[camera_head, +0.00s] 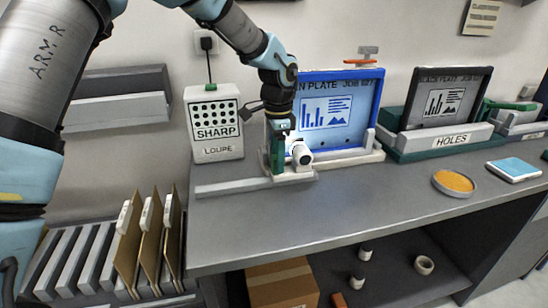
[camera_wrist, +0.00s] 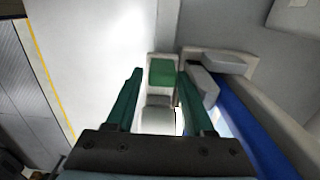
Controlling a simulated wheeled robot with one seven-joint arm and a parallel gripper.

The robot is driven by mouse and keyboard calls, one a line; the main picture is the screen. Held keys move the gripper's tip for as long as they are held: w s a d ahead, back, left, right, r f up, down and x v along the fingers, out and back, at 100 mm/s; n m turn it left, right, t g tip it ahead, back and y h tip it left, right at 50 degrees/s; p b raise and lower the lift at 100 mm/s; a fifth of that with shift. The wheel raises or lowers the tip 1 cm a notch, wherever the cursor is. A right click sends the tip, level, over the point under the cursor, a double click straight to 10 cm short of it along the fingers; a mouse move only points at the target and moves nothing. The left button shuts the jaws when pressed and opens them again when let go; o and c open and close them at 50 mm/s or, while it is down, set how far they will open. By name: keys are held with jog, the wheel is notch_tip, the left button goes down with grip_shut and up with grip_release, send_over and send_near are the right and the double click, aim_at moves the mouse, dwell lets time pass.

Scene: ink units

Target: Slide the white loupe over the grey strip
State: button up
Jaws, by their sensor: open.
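The white loupe (camera_head: 300,153) stands on a pale base at the right end of the grey strip (camera_head: 230,187), in front of the blue-framed plate (camera_head: 340,105). My gripper (camera_head: 277,168) is lowered at the loupe, its green fingers pointing down. In the wrist view my open fingers (camera_wrist: 160,75) stand on both sides of a white part, which looks like the loupe (camera_wrist: 158,118), with a green block (camera_wrist: 162,72) beyond it. I cannot tell whether either finger touches it. The fingers hide part of the loupe in the head view.
A dark-framed plate on a HOLES stand (camera_head: 448,138), an orange dish (camera_head: 454,182) and a blue pad (camera_head: 514,168) are to the right. Bench in front of the strip is clear.

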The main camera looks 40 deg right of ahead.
jog(key=shift+w+a, duration=0.15)
jog(key=shift+w, duration=0.2)
